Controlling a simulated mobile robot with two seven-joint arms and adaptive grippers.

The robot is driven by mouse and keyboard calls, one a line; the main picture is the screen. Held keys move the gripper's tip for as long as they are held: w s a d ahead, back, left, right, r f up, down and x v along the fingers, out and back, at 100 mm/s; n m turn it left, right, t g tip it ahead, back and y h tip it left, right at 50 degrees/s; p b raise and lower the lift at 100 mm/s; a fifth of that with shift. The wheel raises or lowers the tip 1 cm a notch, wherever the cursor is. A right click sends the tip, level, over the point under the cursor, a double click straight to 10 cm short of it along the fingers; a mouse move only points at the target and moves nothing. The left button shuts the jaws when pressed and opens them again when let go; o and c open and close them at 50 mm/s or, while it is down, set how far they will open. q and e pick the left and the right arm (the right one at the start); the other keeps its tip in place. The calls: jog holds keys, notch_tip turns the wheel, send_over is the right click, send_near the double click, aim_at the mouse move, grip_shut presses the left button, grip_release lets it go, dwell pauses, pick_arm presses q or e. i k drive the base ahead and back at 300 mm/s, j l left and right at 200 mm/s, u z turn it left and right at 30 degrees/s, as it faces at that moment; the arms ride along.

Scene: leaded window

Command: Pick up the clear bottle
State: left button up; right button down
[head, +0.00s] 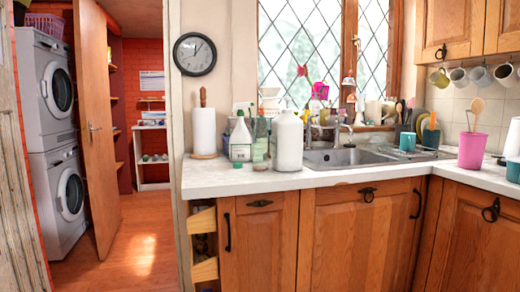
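Several bottles stand upright and close together on the left part of the kitchen counter. A large opaque white bottle (287,143) is at the right of these, nearer the counter's front edge. I cannot tell for sure which of the first two is the clear bottle. Neither of my grippers is in view.
The pale counter (225,180) has free room in front of the bottles. A paper towel roll (204,131) stands to their left, a sink (345,157) to their right. A wooden door (98,130) is open at the left.

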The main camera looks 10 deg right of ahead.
aim_at(260, 134)
jog(key=i+z, duration=0.1)
jog(key=z, duration=1.05)
jog(key=i+j+z, duration=0.15)
jog(key=z, duration=0.15)
jog(key=j+z, duration=0.35)
jog(key=i+j+z, duration=0.1)
jog(key=j+z, duration=0.2)
jog(key=j, duration=0.1)
